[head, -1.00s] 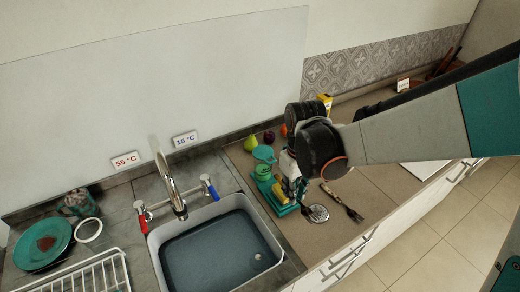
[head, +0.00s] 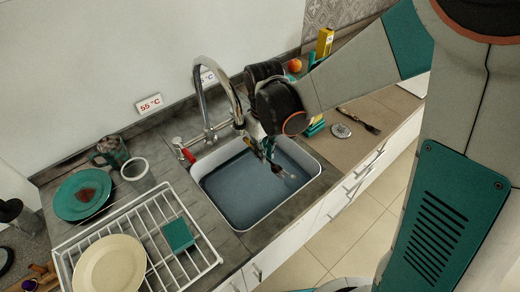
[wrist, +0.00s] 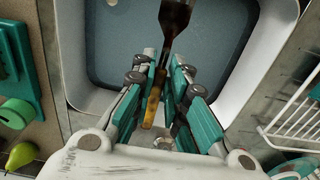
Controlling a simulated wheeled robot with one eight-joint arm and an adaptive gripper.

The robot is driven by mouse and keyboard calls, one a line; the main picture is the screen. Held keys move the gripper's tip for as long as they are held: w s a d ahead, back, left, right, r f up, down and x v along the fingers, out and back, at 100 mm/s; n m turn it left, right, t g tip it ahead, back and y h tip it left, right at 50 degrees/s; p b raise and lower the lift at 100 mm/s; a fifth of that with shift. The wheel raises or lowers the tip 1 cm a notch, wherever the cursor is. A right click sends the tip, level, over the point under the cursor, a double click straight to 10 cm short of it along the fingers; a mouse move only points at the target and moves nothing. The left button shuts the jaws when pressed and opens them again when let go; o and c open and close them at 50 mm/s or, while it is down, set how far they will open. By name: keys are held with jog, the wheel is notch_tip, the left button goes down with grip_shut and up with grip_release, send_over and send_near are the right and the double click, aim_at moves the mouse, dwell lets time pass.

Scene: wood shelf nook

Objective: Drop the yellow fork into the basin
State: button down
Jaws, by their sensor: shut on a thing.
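My gripper (head: 264,148) is over the basin (head: 222,213), just right of the tap. In the wrist view its teal fingers (wrist: 166,78) are closed around a utensil with a yellow handle (wrist: 153,104) and a dark neck. The fork's far end runs out of the wrist view's top edge.
The curved tap (head: 205,105) stands close beside my gripper. A dish rack (head: 205,240) with a plate (head: 108,265) and a teal sponge (head: 178,235) is at the left.

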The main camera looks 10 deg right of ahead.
jog(key=shift+s+a+f, duration=0.1)
jog(key=shift+a+f, duration=0.05)
jog(key=shift+a, duration=0.05)
notch_tip(320, 180, down, 6)
jog(key=b, duration=0.4)
jog(key=c, duration=1.5)
grip_release()
jog(key=shift+r, duration=3.85)
jog(key=shift+d, duration=0.15)
